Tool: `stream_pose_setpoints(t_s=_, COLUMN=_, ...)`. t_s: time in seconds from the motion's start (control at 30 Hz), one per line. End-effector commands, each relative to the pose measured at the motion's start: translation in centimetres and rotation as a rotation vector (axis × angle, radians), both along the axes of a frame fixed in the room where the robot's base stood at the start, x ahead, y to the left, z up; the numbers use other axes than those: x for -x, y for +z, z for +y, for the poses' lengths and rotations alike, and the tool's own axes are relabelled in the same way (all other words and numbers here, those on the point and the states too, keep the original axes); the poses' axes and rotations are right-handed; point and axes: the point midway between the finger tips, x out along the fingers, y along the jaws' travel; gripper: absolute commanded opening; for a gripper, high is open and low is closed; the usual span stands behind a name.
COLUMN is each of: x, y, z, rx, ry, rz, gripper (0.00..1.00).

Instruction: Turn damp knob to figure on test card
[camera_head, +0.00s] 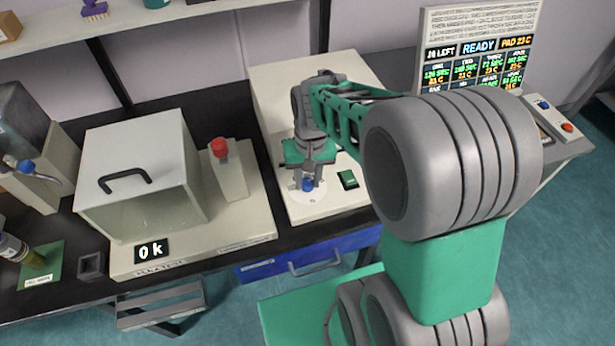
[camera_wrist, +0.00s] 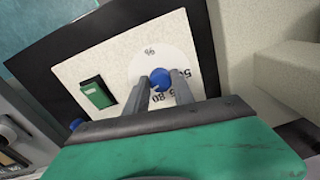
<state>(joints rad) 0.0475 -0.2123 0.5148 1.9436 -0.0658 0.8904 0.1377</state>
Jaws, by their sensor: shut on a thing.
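The blue knob (camera_head: 308,185) sits on a white round dial on the front of a cream instrument, right of the box with the clear front. My gripper (camera_head: 308,183) points down over it. In the wrist view my gripper (camera_wrist: 162,82) has its two fingers on either side of the blue knob (camera_wrist: 161,78), shut on it. The dial (camera_wrist: 140,65) around it carries printed figures, some hidden by the fingers; 80 and 95 seem to show. The test card is not clearly identifiable in either view.
A green rocker switch (camera_head: 347,179) is right of the dial. A red-topped lever (camera_head: 220,148) stands to the left, beside the clear-fronted box (camera_head: 150,205). A display panel (camera_head: 478,48) reading READY stands at the back right.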

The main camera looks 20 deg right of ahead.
Motion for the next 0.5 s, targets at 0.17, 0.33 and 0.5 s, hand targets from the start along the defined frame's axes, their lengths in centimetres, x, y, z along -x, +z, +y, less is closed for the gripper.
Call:
stream_pose_setpoints(t_s=0.17, x=0.05, y=0.02, z=0.03, rx=0.0, ry=-0.049, rz=0.001, gripper=0.0)
stream_pose_setpoints(t_s=0.33, x=0.05, y=0.0, z=0.04, rx=0.0, ry=-0.068, rz=0.002, gripper=0.0)
stream_pose_setpoints(t_s=0.5, x=0.05, y=-0.01, z=0.04, rx=0.0, ry=-0.07, rz=0.001, gripper=0.0)
